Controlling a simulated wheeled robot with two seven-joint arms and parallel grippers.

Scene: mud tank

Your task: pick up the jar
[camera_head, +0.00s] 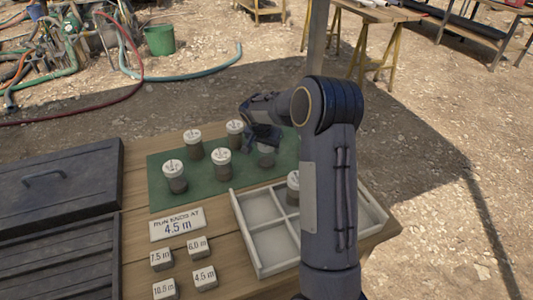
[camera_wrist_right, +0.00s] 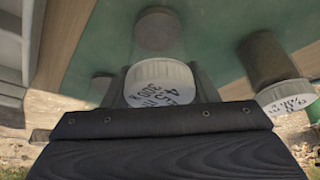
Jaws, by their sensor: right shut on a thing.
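My right gripper (camera_head: 262,142) comes down over the green mat and is shut on a clear jar (camera_head: 266,158) with grey mud in it. In the right wrist view, the jar's white lid (camera_wrist_right: 160,80) with black handwriting, seemingly "4.5 m", sits between the two fingers. I cannot tell whether the jar's base touches the mat. Other white-lidded jars stand upright on the mat: two at the back (camera_head: 193,147) (camera_head: 235,134) and two in front (camera_head: 174,178) (camera_head: 221,165). My left gripper is out of view.
A divided white tray (camera_head: 237,222) stands at the front right, with one jar (camera_head: 293,188) in it, partly behind my right arm. A "RUN ENDS AT 4.5 m" sign (camera_head: 177,224) and several small depth blocks (camera_head: 198,247) lie left of it. Dark lidded boxes (camera_head: 60,185) fill the left.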

